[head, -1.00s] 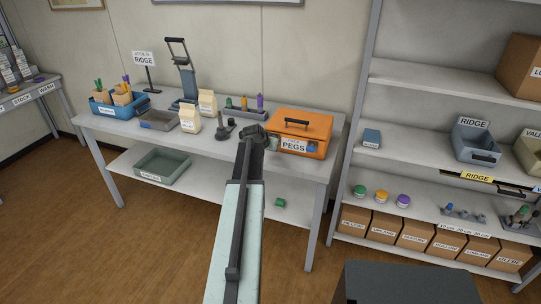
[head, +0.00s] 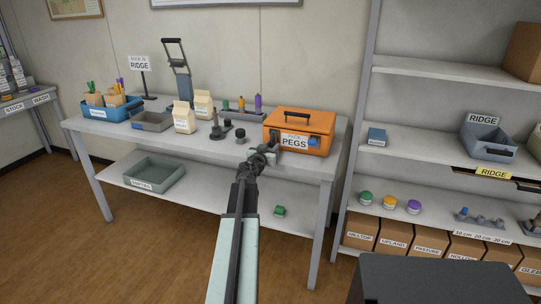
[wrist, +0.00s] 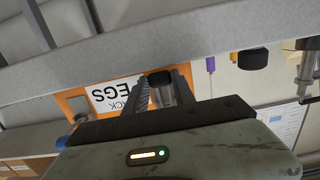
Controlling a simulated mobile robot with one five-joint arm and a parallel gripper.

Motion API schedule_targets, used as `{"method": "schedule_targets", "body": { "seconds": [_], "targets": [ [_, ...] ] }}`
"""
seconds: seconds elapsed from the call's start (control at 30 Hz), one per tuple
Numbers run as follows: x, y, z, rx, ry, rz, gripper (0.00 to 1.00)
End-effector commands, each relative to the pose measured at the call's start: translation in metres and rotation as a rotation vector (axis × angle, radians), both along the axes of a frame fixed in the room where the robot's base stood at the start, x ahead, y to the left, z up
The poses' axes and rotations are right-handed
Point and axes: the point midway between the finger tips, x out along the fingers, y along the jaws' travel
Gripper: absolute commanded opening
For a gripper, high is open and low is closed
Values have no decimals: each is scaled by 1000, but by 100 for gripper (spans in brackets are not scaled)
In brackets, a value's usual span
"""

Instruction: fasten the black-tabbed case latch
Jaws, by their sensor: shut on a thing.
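The orange case (head: 310,124) labelled PEGS stands at the right end of the table, its lid down. A blue latch tab (head: 314,141) is on its front, right of the label; it also shows in the wrist view (wrist: 78,119). My gripper (head: 272,147) is at the left part of the case front. In the wrist view my gripper (wrist: 163,84) has its two fingers closed around a small dark piece, the black latch tab (wrist: 160,79). My gripper hides most of this latch in the head view, and I cannot tell whether it is fastened.
A black knob (head: 240,136) and a dark stand (head: 217,127) are on the table left of the case. Cartons (head: 184,118) and a rack of coloured pegs (head: 242,106) are farther left and back. The table's front edge (wrist: 100,62) runs close to my fingers.

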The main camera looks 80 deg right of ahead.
Motion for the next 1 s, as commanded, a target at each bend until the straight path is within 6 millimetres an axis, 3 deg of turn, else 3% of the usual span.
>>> {"method": "schedule_targets", "body": {
  "seconds": [0.53, 0.57, 0.6, 1.0],
  "targets": [
    [2, -3, 1, -23, 5, 6, 0],
    [2, -3, 1, -23, 5, 6, 39],
    [2, -3, 1, -23, 5, 5, 50],
    [0, 3, 1, -23, 4, 1, 53]
  ]
}}
